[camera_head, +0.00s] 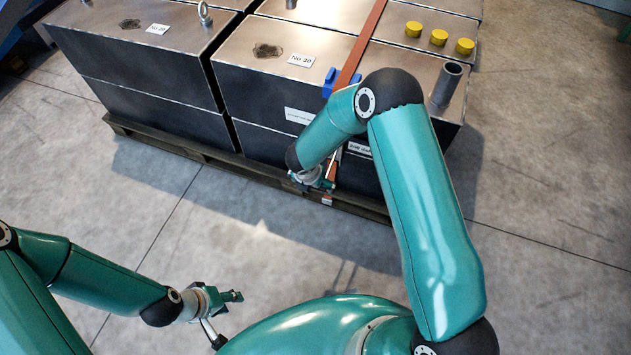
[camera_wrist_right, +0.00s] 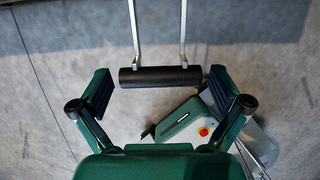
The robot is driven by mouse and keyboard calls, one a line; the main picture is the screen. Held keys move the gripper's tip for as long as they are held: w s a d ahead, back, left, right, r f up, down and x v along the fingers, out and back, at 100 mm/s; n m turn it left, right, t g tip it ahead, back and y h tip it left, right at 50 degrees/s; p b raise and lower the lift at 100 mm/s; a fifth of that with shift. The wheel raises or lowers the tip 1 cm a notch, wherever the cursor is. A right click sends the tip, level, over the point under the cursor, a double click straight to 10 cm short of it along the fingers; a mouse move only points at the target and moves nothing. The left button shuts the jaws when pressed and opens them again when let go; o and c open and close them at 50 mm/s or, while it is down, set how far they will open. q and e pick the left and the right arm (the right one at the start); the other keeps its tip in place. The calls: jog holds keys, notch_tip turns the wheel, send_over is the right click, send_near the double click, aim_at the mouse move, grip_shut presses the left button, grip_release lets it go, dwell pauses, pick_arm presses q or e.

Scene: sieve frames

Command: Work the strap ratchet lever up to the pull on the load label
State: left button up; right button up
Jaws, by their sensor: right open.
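The orange-brown strap (camera_head: 366,38) runs over the stacked metal boxes and down their front. In the right wrist view the ratchet lever shows as a black grip bar (camera_wrist_right: 160,77) on two metal side arms. My right gripper (camera_wrist_right: 160,92) is open, with one finger beyond each end of the bar and gaps visible. In the head view my right gripper (camera_head: 320,183) is low at the box front, partly hiding the ratchet. A white label (camera_head: 360,148) there is partly covered and too small to read fully. My left gripper (camera_head: 232,297) is low over the floor, away from the boxes; its jaw gap is unclear.
The boxes stand on a wooden pallet (camera_head: 192,151). Another white label (camera_head: 298,116) is on the front. A blue edge protector (camera_head: 329,84) sits under the strap at the top edge. Yellow caps (camera_head: 438,37) and a pipe stub (camera_head: 447,82) stand on top. The floor in front is clear.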

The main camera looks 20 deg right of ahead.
jog(key=v, duration=1.1)
jog(key=shift+d+r, duration=0.1)
